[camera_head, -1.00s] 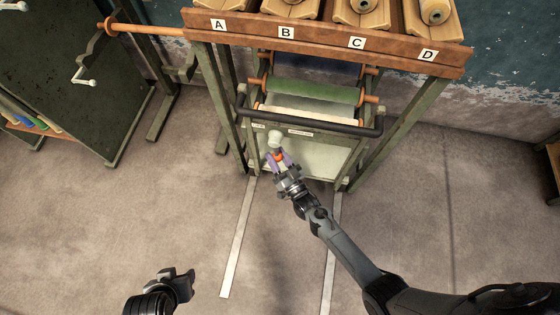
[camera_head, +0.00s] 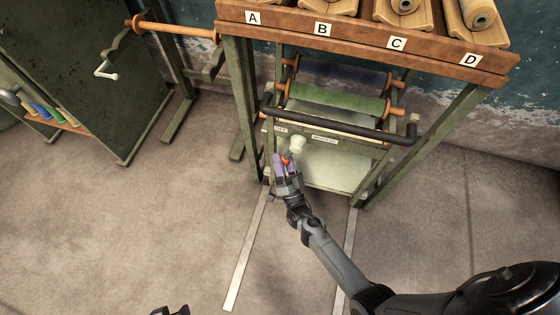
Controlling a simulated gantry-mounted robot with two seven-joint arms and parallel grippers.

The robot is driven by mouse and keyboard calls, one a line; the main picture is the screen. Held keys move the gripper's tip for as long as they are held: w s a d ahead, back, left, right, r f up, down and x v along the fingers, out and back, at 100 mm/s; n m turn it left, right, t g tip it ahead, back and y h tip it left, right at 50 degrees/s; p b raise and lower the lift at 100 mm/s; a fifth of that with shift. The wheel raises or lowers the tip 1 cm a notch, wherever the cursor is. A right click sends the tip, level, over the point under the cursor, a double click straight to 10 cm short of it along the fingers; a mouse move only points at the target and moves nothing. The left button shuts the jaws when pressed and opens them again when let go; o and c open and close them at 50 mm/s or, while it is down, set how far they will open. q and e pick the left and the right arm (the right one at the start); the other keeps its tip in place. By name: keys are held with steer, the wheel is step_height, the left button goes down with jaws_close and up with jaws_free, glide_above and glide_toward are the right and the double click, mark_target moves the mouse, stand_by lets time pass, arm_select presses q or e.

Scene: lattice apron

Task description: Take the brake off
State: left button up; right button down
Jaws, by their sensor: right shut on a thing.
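A wheeled-looking green frame cart (camera_head: 336,165) stands under the lettered shelf, with a black push bar (camera_head: 340,127) across its front. A small orange-red piece, seemingly the brake lever (camera_head: 287,156), shows at the cart's front left, below a pale round knob (camera_head: 297,143). My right gripper (camera_head: 285,163) is shut on this orange-red piece, its purple fingertips on either side. The fingers hide most of it. My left gripper (camera_head: 172,311) barely shows at the bottom edge, away from the cart; its jaws cannot be made out.
Green and dark rolls (camera_head: 337,97) sit in the cart's frame. A shelf marked A to D (camera_head: 360,40) carries rolls above. A dark green cabinet (camera_head: 80,75) with a crank (camera_head: 107,70) stands at left. Two pale floor strips (camera_head: 246,250) run from the cart; the floor around is clear.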

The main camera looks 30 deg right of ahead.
steer(key=c, duration=1.1)
jaws_free()
steer(key=o, duration=0.5)
steer(key=shift+w+a, duration=0.1)
steer(key=shift+c, duration=0.2)
steer(key=shift+s+f, duration=0.2)
steer(key=shift+s, duration=0.15)
steer(key=p+v, duration=0.2)
steer(key=v, duration=0.8)
steer(key=shift+w, duration=0.15)
